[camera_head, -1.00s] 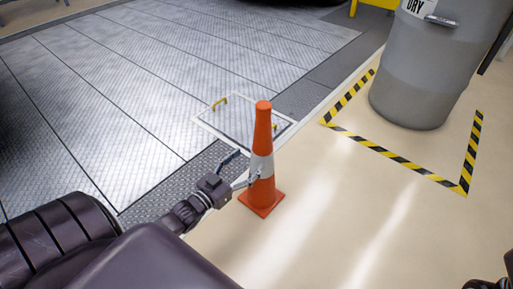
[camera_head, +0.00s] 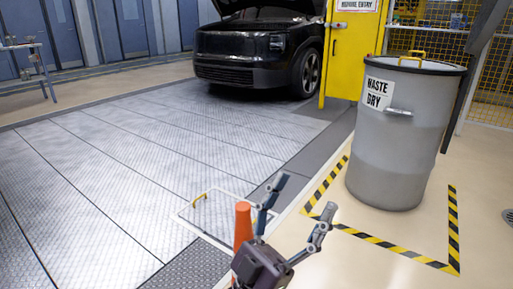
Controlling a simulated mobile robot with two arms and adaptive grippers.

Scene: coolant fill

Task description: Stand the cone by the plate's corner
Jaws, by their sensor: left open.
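The orange cone (camera_head: 243,222) stands upright at the bottom middle; its lower part and base are hidden behind my left gripper or below the picture. The plate (camera_head: 211,211), a square with a pale frame and a yellow handle, lies in the floor just left of and behind the cone. The cone covers part of the plate's near right area. My left gripper (camera_head: 299,203) is open, with its two fingers spread and pointing up the picture. It is in front of and to the right of the cone, with nothing seen between its fingers. My right gripper does not show.
A grey waste barrel (camera_head: 402,135) stands at the right, inside yellow-black floor tape (camera_head: 387,244). Metal floor panels at the left are clear.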

